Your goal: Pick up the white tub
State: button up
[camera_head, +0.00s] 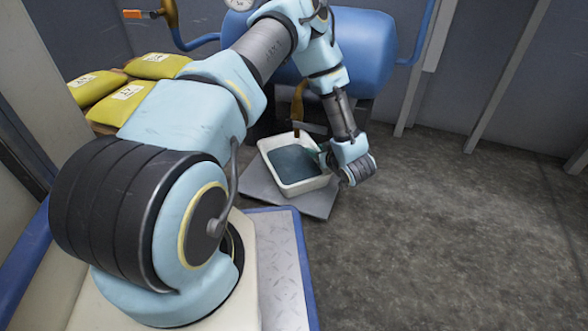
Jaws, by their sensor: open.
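The white tub (302,187) is a rectangular open container with dark blue-grey contents, perhaps liquid. It stands upright on a flat grey plate (318,201) on the floor. My arm reaches over from the left and bends down to the tub's right side. My gripper (323,157) is open at the tub's right rim, small and partly hidden by my wrist. I cannot tell whether its fingers touch the rim or straddle it.
A blue tank (362,50) with pipes stands behind the tub. A brown-orange tap or hose (298,100) hangs just above the tub's back edge. Yellow sacks (158,66) are stacked at the left. The concrete floor (450,220) at the right is clear.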

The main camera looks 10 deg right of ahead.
grip_shut()
dwell(1.4)
